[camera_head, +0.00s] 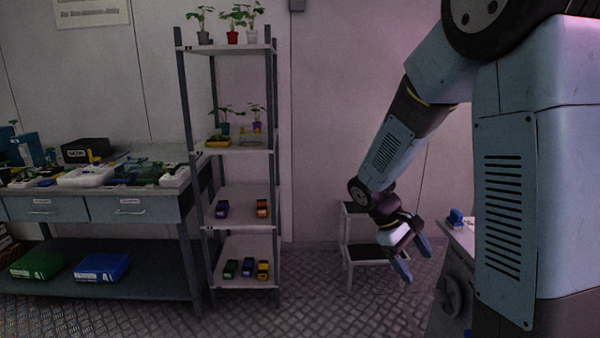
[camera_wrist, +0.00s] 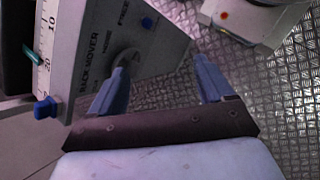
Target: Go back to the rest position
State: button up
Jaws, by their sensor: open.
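My gripper (camera_head: 413,262) hangs from the bent arm on the right side of the head view, pointing down in free air. Its two blue fingers are apart with nothing between them. In the wrist view the fingers (camera_wrist: 162,75) are also spread and empty, with a grey panel lettered "RACK MOVER" (camera_wrist: 115,35) behind the left finger and metal floor behind the right one.
A step stool (camera_head: 372,252) is behind the gripper. The grey rack mover (camera_head: 455,270) stands close on the right. A workbench (camera_head: 90,208) is at far left. Floor between is clear.

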jog(key=s+a+r+m+t+y, duration=0.3)
jog(key=s+r+m+t+y, duration=0.3)
jog(key=s+r, duration=1)
jog(key=shift+r+m+t, duration=0.4)
jog(key=shift+r+t, duration=0.5)
jog(key=shift+t, duration=0.3)
jog(key=shift+a, duration=0.1)
jog(key=shift+c, duration=0.3)
